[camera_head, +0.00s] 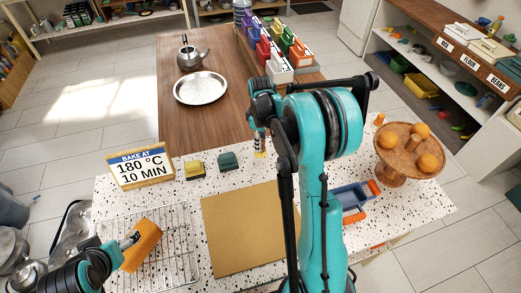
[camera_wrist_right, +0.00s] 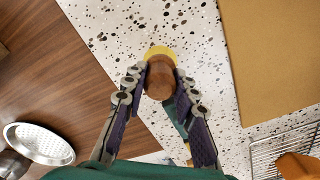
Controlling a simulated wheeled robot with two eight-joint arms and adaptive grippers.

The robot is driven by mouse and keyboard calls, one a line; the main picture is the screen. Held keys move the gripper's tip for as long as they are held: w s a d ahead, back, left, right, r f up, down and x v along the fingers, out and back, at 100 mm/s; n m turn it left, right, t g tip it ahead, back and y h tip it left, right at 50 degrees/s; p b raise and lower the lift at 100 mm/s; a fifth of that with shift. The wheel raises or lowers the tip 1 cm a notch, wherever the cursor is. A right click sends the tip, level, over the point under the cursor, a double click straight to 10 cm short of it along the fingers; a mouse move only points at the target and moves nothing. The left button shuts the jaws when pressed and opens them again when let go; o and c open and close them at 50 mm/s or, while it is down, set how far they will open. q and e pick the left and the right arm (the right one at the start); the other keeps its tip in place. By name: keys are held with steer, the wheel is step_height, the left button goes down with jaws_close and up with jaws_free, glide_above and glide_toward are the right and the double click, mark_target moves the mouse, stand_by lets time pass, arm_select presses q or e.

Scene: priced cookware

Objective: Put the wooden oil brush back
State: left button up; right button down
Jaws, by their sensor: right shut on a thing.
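My right gripper (camera_head: 259,134) is above the far edge of the speckled counter, left of my teal arm. In the right wrist view, my right gripper (camera_wrist_right: 160,90) is shut on the brown wooden handle of the oil brush (camera_wrist_right: 160,78). A yellow part shows just beyond the handle. In the head view only a small yellowish piece of the brush (camera_head: 260,153) shows below the fingers. My left gripper (camera_head: 118,247) is at the lower left over the wire rack, close by an orange-brown block; its fingers are not clear.
The speckled counter (camera_head: 120,206) bears a tan board (camera_head: 243,232), a wire rack (camera_head: 178,222), an orange-brown block (camera_head: 142,246), yellow (camera_head: 194,170) and green (camera_head: 228,161) small items, a sign (camera_head: 140,167), a blue tray (camera_head: 350,198) and a fruit stand (camera_head: 392,170). A silver plate (camera_head: 200,88) lies beyond.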

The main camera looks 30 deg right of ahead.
step_height(320, 180, down, 4)
steer(key=shift+r+b, duration=0.25)
steer(key=shift+b, duration=0.25)
steer(key=shift+f, duration=0.3)
steer(key=shift+f, duration=0.1)
steer(key=c, duration=1.2)
jaws_free()
